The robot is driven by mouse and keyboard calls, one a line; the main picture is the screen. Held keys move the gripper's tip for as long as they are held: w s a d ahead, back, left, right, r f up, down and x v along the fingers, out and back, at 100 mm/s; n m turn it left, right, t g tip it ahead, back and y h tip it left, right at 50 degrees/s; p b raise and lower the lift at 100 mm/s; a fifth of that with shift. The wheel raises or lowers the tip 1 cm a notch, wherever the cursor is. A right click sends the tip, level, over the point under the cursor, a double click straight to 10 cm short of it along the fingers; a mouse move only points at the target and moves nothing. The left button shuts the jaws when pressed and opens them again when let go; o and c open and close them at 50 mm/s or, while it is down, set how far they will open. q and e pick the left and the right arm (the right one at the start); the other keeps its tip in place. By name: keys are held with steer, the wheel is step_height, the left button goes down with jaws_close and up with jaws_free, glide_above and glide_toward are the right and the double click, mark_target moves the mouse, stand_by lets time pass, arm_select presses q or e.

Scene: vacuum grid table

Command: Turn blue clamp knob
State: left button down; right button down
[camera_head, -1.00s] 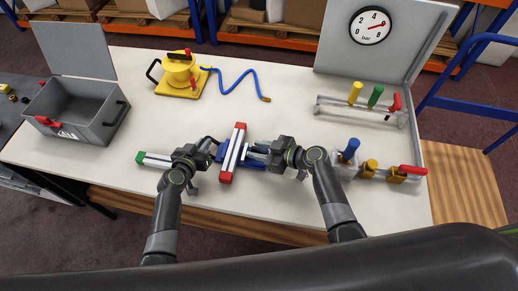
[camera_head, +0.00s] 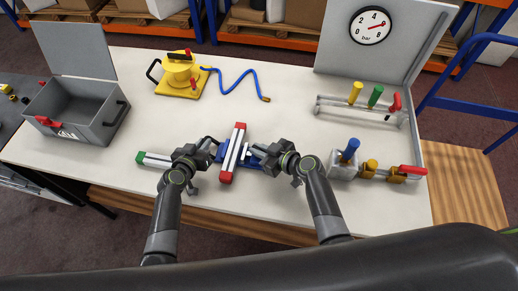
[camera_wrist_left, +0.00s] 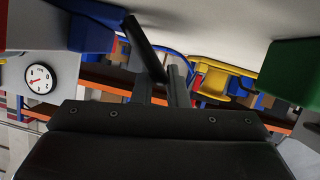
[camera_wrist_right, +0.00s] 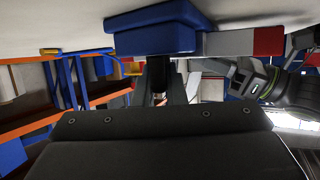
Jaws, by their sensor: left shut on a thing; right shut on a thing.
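The blue clamp (camera_head: 226,155) sits mid-table under a silver rail with red ends (camera_head: 226,177), where it meets a silver rail with a green end (camera_head: 140,157). It also shows as a blue block in the right wrist view (camera_wrist_right: 155,38) and the left wrist view (camera_wrist_left: 90,35). My left gripper (camera_head: 212,143) is shut at the clamp's left side, on what looks like a dark handle (camera_wrist_left: 145,45). My right gripper (camera_head: 254,150) is shut at the clamp's right side, apparently on its knob, which the fingers mostly hide.
A clamp unit with a blue upright handle (camera_head: 350,149) stands to the right. A rack with coloured handles (camera_head: 365,105) and a pressure gauge (camera_head: 370,25) are behind it. A yellow device with a blue hose (camera_head: 180,72) and an open grey box (camera_head: 78,110) stand left.

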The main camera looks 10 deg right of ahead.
steer(key=shift+m+t+h, duration=0.8)
steer(key=shift+m+h, duration=0.4)
steer(key=c, duration=1.5)
jaws_free()
steer(key=v, duration=1.2)
steer(key=shift+d+f, duration=0.1)
steer(key=shift+f, duration=0.05)
